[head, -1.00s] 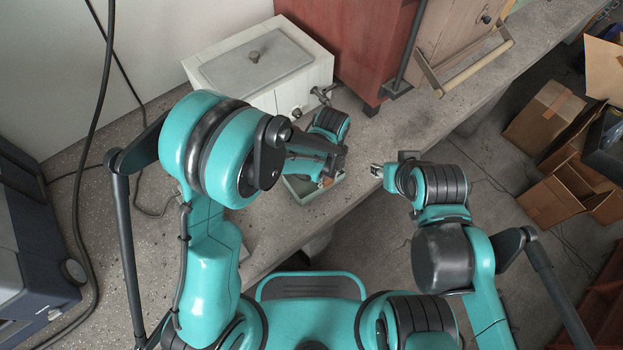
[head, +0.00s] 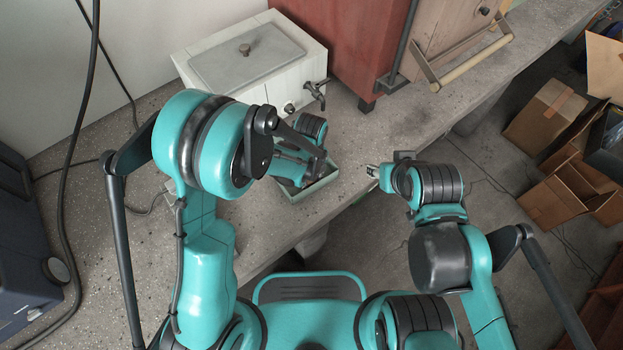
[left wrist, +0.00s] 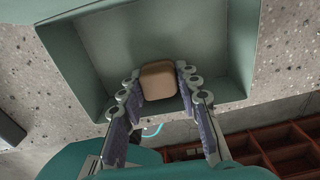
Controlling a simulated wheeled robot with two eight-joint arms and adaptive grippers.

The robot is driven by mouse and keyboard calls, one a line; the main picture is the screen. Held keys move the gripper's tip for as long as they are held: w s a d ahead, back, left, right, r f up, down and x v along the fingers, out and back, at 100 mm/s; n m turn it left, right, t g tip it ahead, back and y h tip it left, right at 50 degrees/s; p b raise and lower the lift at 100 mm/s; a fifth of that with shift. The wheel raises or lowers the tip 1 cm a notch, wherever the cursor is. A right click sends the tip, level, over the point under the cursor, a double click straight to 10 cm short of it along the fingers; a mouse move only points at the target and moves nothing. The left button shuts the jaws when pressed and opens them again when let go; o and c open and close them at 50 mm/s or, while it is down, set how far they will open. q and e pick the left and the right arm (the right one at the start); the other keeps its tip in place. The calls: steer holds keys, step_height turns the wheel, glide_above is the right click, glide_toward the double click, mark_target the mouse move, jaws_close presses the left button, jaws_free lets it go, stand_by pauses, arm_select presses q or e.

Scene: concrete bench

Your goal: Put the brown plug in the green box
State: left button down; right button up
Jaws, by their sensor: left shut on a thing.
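The brown plug (left wrist: 158,80) is a small rounded block. In the left wrist view it sits between the two fingers of my left gripper (left wrist: 160,84), which is shut on it. The green box (left wrist: 72,66) is open-topped and lies beneath the plug; the plug overlaps its floor in this view. I cannot tell whether the plug touches the floor. In the head view the green box (head: 328,181) stands near the bench's front edge, partly covered by my left gripper (head: 312,172). My right gripper (head: 372,171) is right of the box, too small to read its jaws.
A white chest with a tap (head: 255,62) stands behind the green box on the concrete bench (head: 415,115). A red cabinet (head: 345,40) stands to its right. Cardboard boxes (head: 545,115) lie on the floor at the right. Bench right of the green box is clear.

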arm_select(q)
steer(key=shift+d+f, duration=0.15)
steer(key=shift+f, duration=0.1)
steer(key=shift+s+f+b, duration=0.15)
steer(key=shift+f+b, duration=0.1)
steer(key=shift+b, duration=0.2)
steer(key=c, duration=1.5)
jaws_free()
steer(key=o, duration=0.4)
steer(key=shift+f, duration=0.15)
steer(key=shift+r, duration=0.2)
